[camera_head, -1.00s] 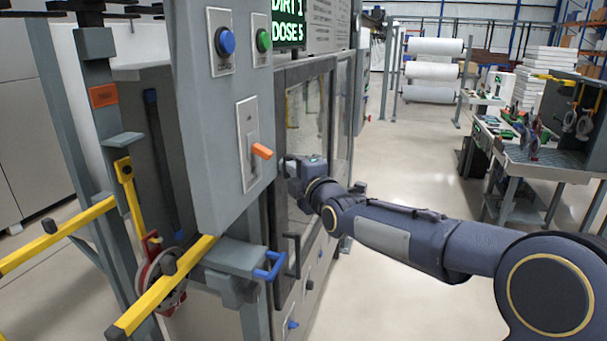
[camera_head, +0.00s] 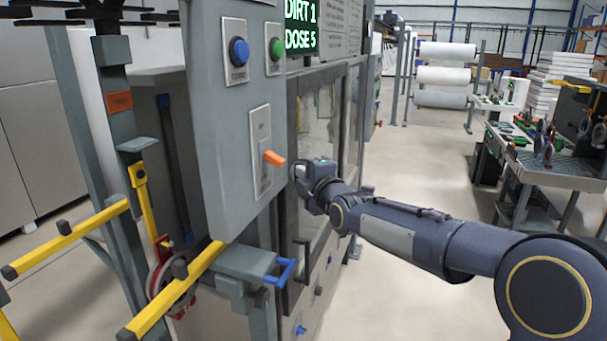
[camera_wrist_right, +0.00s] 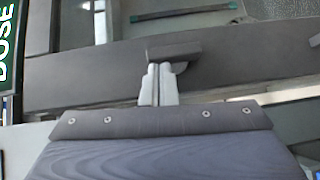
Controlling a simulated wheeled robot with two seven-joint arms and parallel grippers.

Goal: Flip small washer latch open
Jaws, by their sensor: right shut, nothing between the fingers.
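The washer is a grey cabinet with a glazed door (camera_head: 330,125) behind its control panel. My right gripper (camera_head: 297,170) is at the near edge of the door frame, just right of the orange lever, its tips partly hidden by the panel. In the right wrist view its pale fingers (camera_wrist_right: 160,86) are together with nothing between them. A small dark block (camera_wrist_right: 174,49), perhaps the latch, lies just beyond the fingertips against the dark frame (camera_wrist_right: 235,68); I cannot tell whether they touch. My left gripper is not in view.
The control panel (camera_head: 228,135) carries an orange lever (camera_head: 273,158), a blue button (camera_head: 239,52) and a green button (camera_head: 277,48). Below are a blue handle (camera_head: 283,272) and a black door handle (camera_head: 303,262). Yellow rails (camera_head: 175,290) stand at left.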

